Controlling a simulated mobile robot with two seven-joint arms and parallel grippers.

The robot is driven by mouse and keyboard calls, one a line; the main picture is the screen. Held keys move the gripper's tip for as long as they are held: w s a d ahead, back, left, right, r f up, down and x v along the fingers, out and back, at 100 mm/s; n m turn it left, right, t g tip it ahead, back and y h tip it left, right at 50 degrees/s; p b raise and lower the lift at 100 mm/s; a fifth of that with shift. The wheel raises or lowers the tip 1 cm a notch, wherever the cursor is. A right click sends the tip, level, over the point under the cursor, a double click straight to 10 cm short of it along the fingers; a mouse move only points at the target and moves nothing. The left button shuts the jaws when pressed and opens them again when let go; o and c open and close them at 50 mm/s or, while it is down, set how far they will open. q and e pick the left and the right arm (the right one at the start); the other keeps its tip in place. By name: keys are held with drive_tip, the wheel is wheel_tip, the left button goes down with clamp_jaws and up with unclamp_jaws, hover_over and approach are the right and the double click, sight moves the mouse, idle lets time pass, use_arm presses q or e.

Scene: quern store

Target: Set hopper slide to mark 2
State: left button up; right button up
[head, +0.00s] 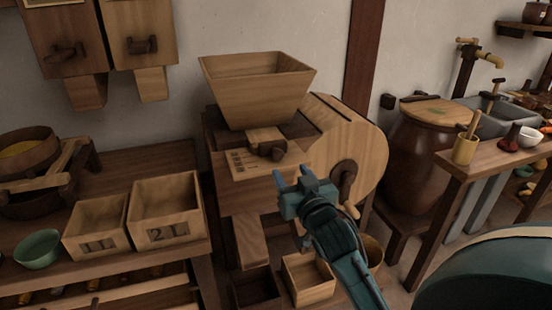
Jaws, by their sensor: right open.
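The wooden hopper (258,92) stands on top of the mill at the centre of the head view. Below its front is the hopper slide (268,149), with a dark knob at its front end. A pale plate with dark marks (243,163) lies beside the slide on its left; the marks are too small to read. My right gripper (292,176) is open and empty, below and slightly right of the knob, apart from it in the picture. My left gripper is out of view.
A round wooden drum (345,145) with a dark crank is right of the hopper. Two numbered wooden boxes (168,210) and a green bowl (37,249) stand on the left bench. Open boxes (308,280) sit below the mill. A lidded brown jar (417,150) stands right.

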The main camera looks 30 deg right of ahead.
sight(279, 155)
drive_tip(key=x, duration=0.8)
drive_tip(key=shift+w, duration=0.25)
clamp_jaws()
